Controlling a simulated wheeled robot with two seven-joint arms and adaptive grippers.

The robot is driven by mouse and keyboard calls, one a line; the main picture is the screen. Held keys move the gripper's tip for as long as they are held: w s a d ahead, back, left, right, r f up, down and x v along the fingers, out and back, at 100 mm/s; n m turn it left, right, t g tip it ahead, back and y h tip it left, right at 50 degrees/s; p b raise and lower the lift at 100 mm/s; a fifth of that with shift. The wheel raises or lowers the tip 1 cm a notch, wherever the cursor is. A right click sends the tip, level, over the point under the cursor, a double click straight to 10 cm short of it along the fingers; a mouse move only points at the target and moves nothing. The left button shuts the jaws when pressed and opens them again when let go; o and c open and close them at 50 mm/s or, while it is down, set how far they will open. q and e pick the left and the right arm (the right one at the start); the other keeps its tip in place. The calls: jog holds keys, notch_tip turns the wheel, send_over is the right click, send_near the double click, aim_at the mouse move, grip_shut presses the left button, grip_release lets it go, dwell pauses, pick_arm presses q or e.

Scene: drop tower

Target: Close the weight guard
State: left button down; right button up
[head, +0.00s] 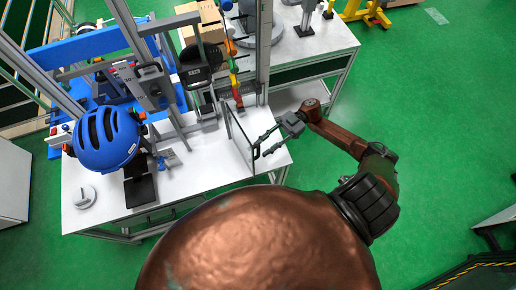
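The weight guard (238,138) appears to be a clear panel in a thin dark frame, standing upright on the white table at the foot of the drop tower. It is swung out toward the front of the table. My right gripper (261,147) reaches in from the right, its two fingers spread and empty beside the guard's free edge. Whether a finger touches the frame cannot be told. The drop tower (264,50) rises behind the guard, with a colored vertical stack (236,85) next to it. My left gripper is not in view.
A blue helmet (106,138) sits on a dark stand at the left of the white table (100,212). A cardboard box (203,22) is at the back. Another table (325,40) stands at the upper right.

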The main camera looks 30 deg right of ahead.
aim_at(258, 151)
jog(key=shift+s+a, duration=0.15)
jog(key=shift+a, duration=1.35)
grip_shut()
